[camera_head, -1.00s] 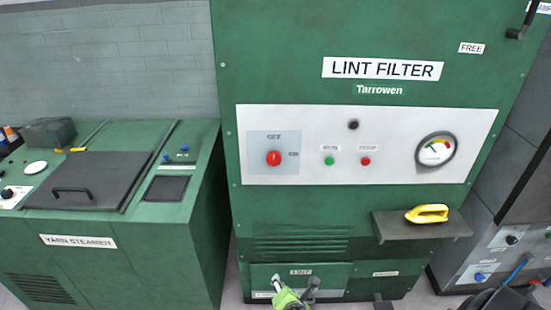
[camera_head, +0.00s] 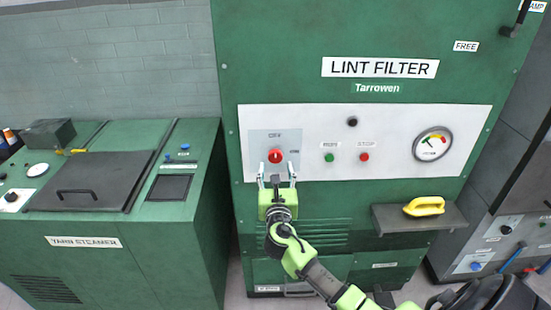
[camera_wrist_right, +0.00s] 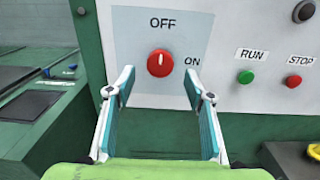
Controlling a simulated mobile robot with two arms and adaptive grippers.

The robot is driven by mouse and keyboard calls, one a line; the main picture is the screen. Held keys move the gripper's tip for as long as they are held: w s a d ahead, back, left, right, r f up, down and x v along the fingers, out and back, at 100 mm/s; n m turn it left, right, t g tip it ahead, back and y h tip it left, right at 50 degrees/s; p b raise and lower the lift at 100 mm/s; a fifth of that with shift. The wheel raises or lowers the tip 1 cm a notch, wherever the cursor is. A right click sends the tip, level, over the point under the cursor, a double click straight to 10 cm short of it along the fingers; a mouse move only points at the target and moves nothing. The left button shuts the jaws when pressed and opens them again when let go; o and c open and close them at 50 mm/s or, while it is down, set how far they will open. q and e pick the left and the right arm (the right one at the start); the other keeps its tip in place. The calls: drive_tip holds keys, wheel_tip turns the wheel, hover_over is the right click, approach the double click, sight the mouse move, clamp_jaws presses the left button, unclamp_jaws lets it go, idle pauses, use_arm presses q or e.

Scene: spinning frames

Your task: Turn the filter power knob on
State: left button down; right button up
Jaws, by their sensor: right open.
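The red filter power knob (camera_head: 275,157) is on the white panel of the lint filter (camera_head: 440,113), on a light grey plate marked OFF above and ON at the right. In the right wrist view the knob (camera_wrist_right: 161,63) shows its white mark pointing up, toward OFF. My right gripper (camera_head: 276,172) is just below and in front of the knob. In the wrist view its fingers (camera_wrist_right: 158,88) are open, one to each side below the knob, with nothing between them. I cannot tell any contact with the knob. My left gripper is out of view.
Green RUN (camera_head: 329,157) and red STOP (camera_head: 364,157) buttons sit right of the knob, with a gauge (camera_head: 432,144) farther right. A shelf (camera_head: 445,215) holding a yellow-handled tool (camera_head: 424,206) juts out lower right. The yarn steamer (camera_head: 120,265) stands at the left.

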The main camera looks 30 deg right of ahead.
sight(275, 157)
drive_tip(key=shift+x, duration=2.65)
drive_tip(key=c, duration=1.1)
